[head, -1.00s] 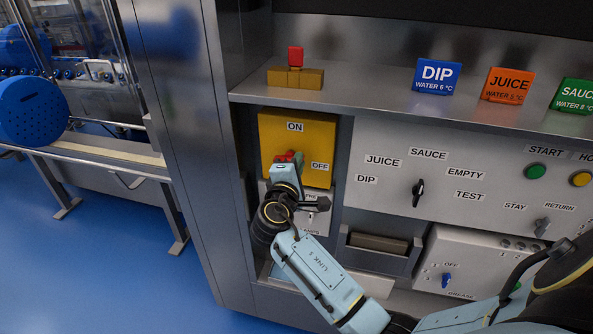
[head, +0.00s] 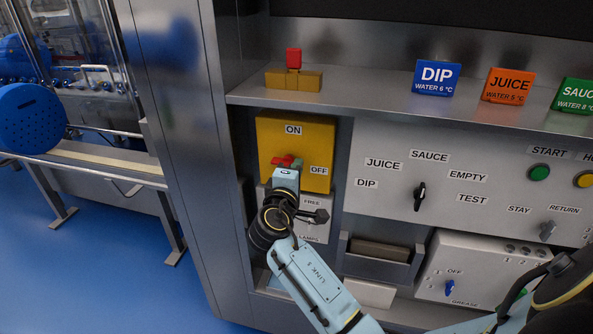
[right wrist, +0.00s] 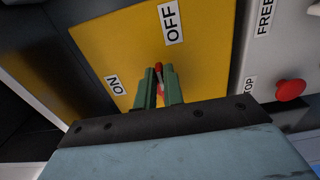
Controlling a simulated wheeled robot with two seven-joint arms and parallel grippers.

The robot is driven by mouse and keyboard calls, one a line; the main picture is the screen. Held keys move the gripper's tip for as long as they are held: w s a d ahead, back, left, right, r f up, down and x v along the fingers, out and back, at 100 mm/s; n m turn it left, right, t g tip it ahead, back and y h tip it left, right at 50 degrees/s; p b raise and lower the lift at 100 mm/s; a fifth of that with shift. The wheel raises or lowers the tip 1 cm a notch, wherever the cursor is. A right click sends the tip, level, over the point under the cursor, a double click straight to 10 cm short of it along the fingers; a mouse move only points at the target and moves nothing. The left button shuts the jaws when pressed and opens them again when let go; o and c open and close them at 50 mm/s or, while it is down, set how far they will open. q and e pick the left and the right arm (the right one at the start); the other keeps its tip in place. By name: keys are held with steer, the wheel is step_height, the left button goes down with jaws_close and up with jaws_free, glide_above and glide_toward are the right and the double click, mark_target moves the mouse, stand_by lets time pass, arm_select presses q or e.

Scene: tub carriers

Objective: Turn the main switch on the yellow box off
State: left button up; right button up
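The yellow box (head: 318,134) is mounted under the shelf, with an ON label at its top and an OFF label at its right. It also shows in the right wrist view (right wrist: 95,45). Its red switch handle (right wrist: 159,72) lies between the green fingers of my right gripper (right wrist: 160,82); its tip points roughly towards the OFF label in that view. In the head view my right gripper (head: 287,161) is at the front of the box and partly covers the switch. The fingers straddle the handle closely; whether they press on it is unclear. My left gripper is out of view.
A red and tan block piece (head: 294,78) and several coloured signs stand on the shelf above. A grey panel (head: 480,180) with knobs is to the right. In the right wrist view a red button (right wrist: 290,90) is beside the box. Blue floor is open at left.

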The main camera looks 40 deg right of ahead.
steer(key=o, duration=0.4)
steer(key=v, duration=1.3)
steer(key=shift+s+a, duration=0.15)
steer(key=shift+s, duration=0.05)
